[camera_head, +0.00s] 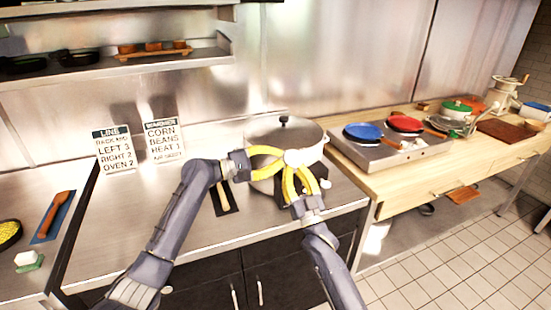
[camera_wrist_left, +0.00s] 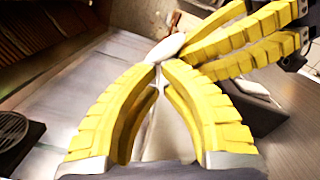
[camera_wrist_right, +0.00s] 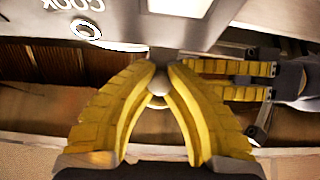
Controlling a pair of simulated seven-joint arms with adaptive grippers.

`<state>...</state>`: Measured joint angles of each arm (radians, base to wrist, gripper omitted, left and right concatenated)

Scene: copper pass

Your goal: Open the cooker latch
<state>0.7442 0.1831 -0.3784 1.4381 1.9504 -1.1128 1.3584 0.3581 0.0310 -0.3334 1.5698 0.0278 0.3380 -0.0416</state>
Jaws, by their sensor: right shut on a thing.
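The cooker (camera_head: 312,133) is a silvery round pot with a black knob on its lid, standing on the steel counter. A whitish latch-like piece (camera_head: 300,157) is at its front; it also shows in the left wrist view (camera_wrist_left: 167,47). My right gripper (camera_head: 298,170) comes from the front, shut on a small rounded grey piece (camera_wrist_right: 158,82) at the cooker's front. My left gripper (camera_head: 284,158) reaches in from the left. Its fingertips (camera_wrist_left: 157,66) look together, right by the whitish piece; whether they touch it is unclear. The fingers hide much of the cooker's front.
Two signs (camera_head: 163,141) stand at the back of the counter. A dark flat piece (camera_head: 224,198) lies left of the cooker. To the right, a wooden table (camera_head: 400,187) bears a two-plate burner (camera_head: 385,150) with blue and red discs. The counter's middle left is clear.

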